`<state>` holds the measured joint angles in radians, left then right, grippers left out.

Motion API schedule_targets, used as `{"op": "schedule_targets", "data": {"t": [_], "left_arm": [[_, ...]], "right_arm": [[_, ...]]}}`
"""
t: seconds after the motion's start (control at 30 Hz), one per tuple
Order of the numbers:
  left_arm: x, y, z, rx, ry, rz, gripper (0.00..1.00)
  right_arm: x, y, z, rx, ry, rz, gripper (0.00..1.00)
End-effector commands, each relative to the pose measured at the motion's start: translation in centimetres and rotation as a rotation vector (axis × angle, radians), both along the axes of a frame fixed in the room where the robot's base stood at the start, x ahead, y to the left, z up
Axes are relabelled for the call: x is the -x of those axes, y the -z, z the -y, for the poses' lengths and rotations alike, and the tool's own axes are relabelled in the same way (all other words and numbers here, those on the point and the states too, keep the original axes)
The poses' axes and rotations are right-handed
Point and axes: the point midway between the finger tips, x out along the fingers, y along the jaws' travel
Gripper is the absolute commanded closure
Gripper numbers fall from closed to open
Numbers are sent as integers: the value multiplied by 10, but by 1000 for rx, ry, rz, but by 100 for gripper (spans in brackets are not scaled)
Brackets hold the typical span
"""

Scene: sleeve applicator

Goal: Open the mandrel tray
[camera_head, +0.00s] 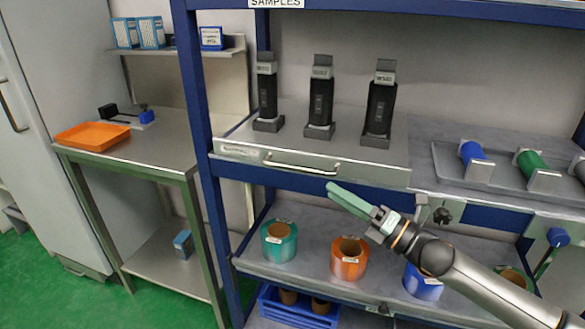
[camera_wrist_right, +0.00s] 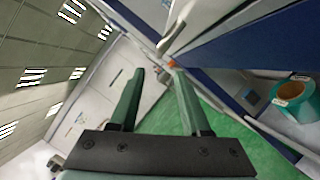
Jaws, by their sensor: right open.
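The mandrel tray (camera_head: 245,153) is a grey metal tray at mid height in the blue rack, its front about level with the rack's edge. Its front carries a bar handle (camera_head: 300,167). Three black mandrels (camera_head: 320,100) stand upright on it. My right gripper (camera_head: 352,200) has green fingers, is open and empty, and is below and right of the handle, apart from it. In the right wrist view the open fingers (camera_wrist_right: 158,85) show, with a pale metal bar, probably the handle (camera_wrist_right: 172,40), beyond them. My left gripper is out of view.
The lower shelf holds a teal roll (camera_head: 279,241), an orange roll (camera_head: 349,259) and a blue roll (camera_head: 423,281). Blue and green cylinders (camera_head: 530,162) lie to the right of the tray. A steel table (camera_head: 165,150) with an orange tray (camera_head: 92,136) stands left.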

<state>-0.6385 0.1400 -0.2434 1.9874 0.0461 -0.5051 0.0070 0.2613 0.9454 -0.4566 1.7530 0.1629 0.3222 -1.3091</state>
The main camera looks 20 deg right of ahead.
Motion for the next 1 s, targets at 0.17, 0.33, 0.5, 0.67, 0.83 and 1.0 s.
{"op": "schedule_targets", "data": {"t": [0.17, 0.33, 0.5, 0.67, 0.83, 1.0], "left_arm": [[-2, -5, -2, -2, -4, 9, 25], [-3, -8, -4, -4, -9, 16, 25], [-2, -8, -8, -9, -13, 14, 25], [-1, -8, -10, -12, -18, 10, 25], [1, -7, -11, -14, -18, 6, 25], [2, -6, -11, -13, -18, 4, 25]], "right_arm": [[-19, -8, -14, -3, -1, 3, 53], [-39, -13, -30, -4, 0, 2, 53], [-60, -19, -46, -3, -1, 1, 53], [-77, -22, -59, -2, 0, -1, 53], [-87, -24, -66, -1, 0, -2, 53], [-90, -24, -68, -1, 1, -3, 53]]}}
